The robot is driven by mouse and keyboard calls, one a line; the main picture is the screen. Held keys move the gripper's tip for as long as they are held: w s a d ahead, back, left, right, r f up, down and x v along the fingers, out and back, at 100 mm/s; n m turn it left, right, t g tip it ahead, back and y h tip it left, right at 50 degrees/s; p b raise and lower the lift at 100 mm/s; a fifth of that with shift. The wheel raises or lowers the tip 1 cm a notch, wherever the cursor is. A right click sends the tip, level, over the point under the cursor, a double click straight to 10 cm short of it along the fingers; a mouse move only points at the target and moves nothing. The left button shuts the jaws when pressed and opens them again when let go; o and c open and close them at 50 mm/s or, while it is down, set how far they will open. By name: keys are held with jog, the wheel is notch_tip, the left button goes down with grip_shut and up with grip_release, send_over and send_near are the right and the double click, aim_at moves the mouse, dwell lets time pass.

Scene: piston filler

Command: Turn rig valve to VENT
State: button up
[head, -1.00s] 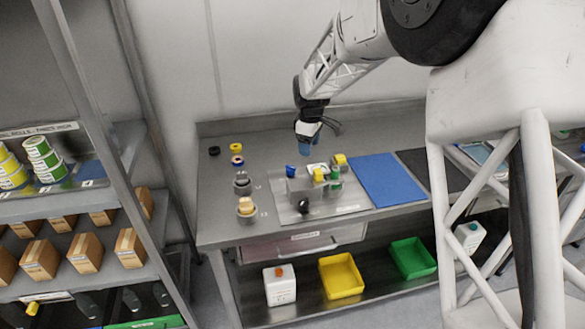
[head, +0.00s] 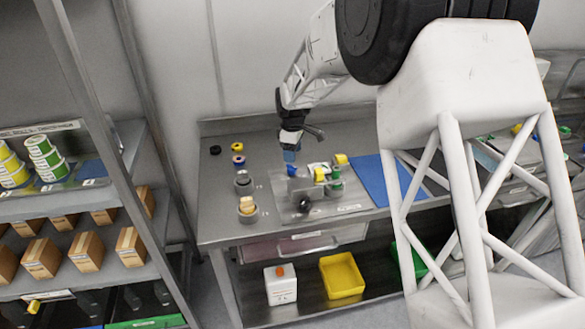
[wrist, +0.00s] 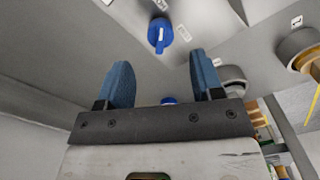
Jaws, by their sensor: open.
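The rig (head: 325,205) is a grey plate with a block and coloured parts on the bench. A blue valve knob (head: 291,170) sits at its back left. My gripper (head: 289,156) is just above the knob in the head view. In the wrist view my gripper (wrist: 160,60) has its two blue fingers spread wide, nothing between the tips, and the knob lies beyond them. A second blue part (wrist: 168,101) is mostly hidden behind my gripper's base.
Round grey holders (head: 247,210) stand left of the rig, one with a tan part. Small rings (head: 238,160) lie behind them. A blue mat (head: 375,180) is to the right, partly hidden by my arm. Yellow parts (head: 340,159) stand close right of the knob.

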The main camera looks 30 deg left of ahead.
aim_at(293, 168)
jog(key=shift+f, duration=3.45)
jog(key=c, duration=0.9)
